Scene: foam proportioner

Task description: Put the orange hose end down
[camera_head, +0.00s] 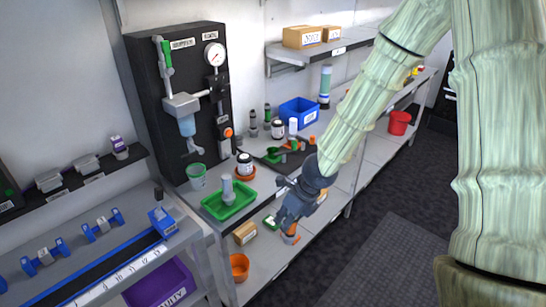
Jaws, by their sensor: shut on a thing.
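My gripper (283,222) points down in front of the bench's front edge, right of the green tray (232,206). It is shut on the orange hose end (291,237), of which a small orange and grey part shows just below the fingers. The fingers and wrist hide the rest of it. I cannot make out a hose running from it. The green tray stands on the bench top with a grey fitting (228,190) upright in it.
A black panel (150,100) with a gauge stands behind the bench. A green cup (196,175), a jar on an orange dish (245,173) and a dark tray (270,158) crowd the top. The lower shelf holds a cardboard box (245,234) and an orange pot (239,267).

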